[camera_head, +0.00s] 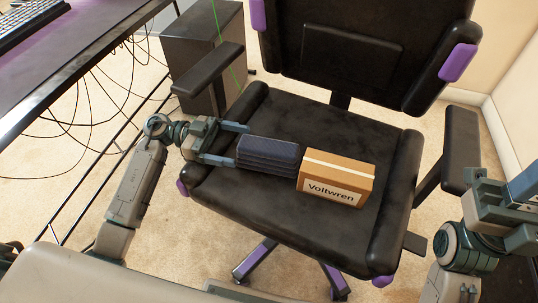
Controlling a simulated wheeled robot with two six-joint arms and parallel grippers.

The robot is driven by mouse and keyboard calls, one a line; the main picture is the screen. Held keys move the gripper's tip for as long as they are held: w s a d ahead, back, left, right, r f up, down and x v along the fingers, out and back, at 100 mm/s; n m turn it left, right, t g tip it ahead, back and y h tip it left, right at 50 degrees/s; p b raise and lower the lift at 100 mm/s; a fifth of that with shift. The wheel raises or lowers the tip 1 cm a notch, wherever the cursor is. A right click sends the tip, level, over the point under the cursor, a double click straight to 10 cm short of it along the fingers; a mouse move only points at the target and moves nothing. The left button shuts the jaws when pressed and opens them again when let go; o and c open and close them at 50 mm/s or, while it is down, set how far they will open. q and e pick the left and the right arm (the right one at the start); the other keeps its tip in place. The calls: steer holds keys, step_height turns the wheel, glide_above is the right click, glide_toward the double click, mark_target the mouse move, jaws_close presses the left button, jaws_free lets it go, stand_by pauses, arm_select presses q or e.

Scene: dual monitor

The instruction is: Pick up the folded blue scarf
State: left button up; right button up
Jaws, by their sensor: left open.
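The folded blue scarf (268,156) is a dark blue, layered bundle lying on the black seat of an office chair (290,208). Its right end is right beside a brown box. My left gripper (234,143) comes in from the left over the seat. It is open, with its two fingers pointing right and reaching the scarf's left end, one on the far side and one on the near side. I cannot tell whether the fingers touch the scarf. My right gripper (492,200) is at the right edge, away from the scarf, and its fingertips are not clearly shown.
The brown box (335,180) labelled "Voltwren" stands on the seat. The chair's armrests (208,69) rise at either side, and its backrest (365,50) stands behind. A desk (75,45) with a keyboard is at upper left, with loose cables below and a dark cabinet (200,50) behind.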

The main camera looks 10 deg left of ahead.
arm_select(q)
steer(key=shift+d, duration=1.3)
steer(key=c, duration=1.1)
steer(key=shift+r, duration=0.1)
